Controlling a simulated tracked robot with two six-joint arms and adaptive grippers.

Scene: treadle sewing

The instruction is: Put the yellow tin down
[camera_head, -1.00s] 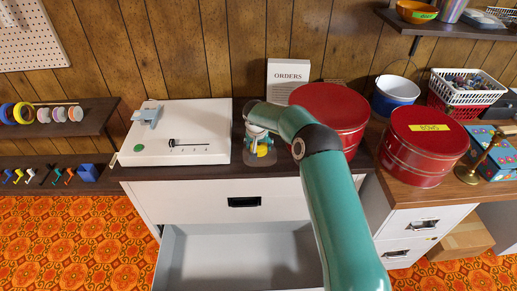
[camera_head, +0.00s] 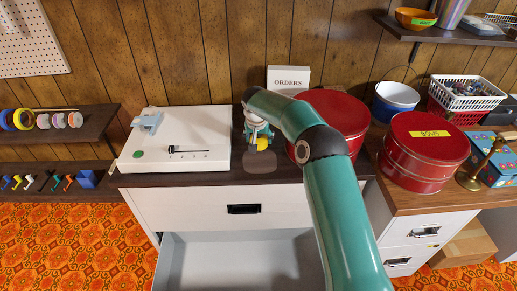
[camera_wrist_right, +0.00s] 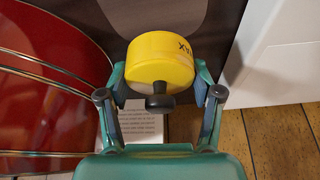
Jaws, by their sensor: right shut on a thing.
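The yellow tin (camera_head: 262,143) is in my right gripper (camera_head: 257,131), above the dark cabinet top (camera_head: 290,171). In the right wrist view the tin (camera_wrist_right: 160,60) sits between the two fingers of the gripper (camera_wrist_right: 161,80), with dark lettering on its side and a dark knob (camera_wrist_right: 160,101) towards the palm. A grey round patch (camera_head: 261,162) lies on the cabinet top just in front of the tin in the head view. I cannot tell how large the gap under the tin is. My left gripper is not in view.
A white box with a slider (camera_head: 178,145) stands left of the tin. A large red tin (camera_head: 335,112) is close on the right, partly behind my arm. An ORDERS box (camera_head: 288,79) stands behind. An open drawer (camera_head: 235,262) juts out below.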

